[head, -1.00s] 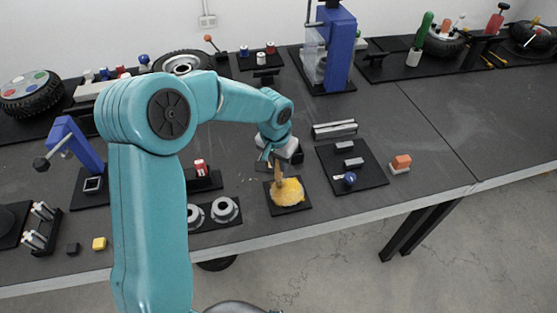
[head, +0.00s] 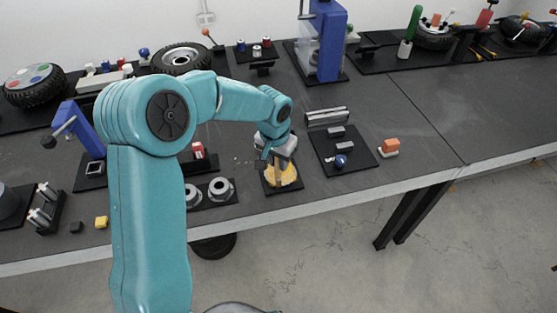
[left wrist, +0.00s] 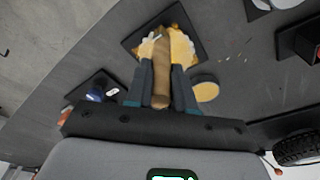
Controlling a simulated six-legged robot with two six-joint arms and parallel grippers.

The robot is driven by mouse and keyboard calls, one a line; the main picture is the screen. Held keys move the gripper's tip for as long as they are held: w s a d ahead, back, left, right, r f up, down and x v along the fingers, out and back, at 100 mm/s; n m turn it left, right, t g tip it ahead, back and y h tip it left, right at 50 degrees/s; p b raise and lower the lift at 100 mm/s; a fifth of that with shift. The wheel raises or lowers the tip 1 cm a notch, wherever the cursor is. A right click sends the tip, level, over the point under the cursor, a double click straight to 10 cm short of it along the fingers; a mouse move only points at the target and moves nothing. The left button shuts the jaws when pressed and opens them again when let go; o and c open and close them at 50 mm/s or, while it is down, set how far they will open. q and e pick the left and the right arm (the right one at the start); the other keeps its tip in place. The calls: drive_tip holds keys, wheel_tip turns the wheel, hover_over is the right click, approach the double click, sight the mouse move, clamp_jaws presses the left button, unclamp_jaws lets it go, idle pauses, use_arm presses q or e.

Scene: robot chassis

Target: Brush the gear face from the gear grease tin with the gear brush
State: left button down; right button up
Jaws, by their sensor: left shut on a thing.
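The gear (head: 292,176) lies on a small black plate (head: 270,191), its upper face covered in yellow grease. It also shows in the left wrist view (left wrist: 184,47), partly behind the brush. My left gripper (head: 276,158) is shut on the gear brush (head: 278,177), a brown wooden brush (left wrist: 162,75), and holds it over the gear. The brush's lower end overlaps the gear's face; whether it touches cannot be told. A round yellow-topped thing, seemingly the grease tin (left wrist: 205,91), shows beside the fingers in the left wrist view. My gripper hides it in the head view. My right gripper is out of view.
Two grey ring parts (head: 219,190) sit left of the gear. To the right, a black mat (head: 355,159) holds grey blocks and a blue-knobbed piece. A blue press (head: 328,45) stands behind.

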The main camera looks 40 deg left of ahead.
use_arm(q)
drive_tip(key=shift+s+d+r, duration=0.1)
drive_tip(key=shift+s+d, duration=0.15)
drive_tip(key=shift+r+p, duration=0.1)
drive_tip(key=shift+p, duration=0.2)
drive_tip(key=shift+w+a+r, duration=0.15)
drive_tip(key=shift+r, duration=0.7)
drive_tip(key=shift+w+a+p, duration=0.1)
drive_tip(key=shift+p, duration=0.2)
drive_tip(key=shift+r+p, duration=0.3)
drive_tip(key=shift+r, duration=0.3)
drive_tip(key=shift+r+p, duration=0.3)
drive_tip(key=shift+r, duration=0.1)
drive_tip(key=shift+r+p, duration=0.5)
drive_tip(key=shift+r, duration=0.15)
drive_tip(key=shift+r+p, duration=0.85)
drive_tip(key=shift+r, duration=0.5)
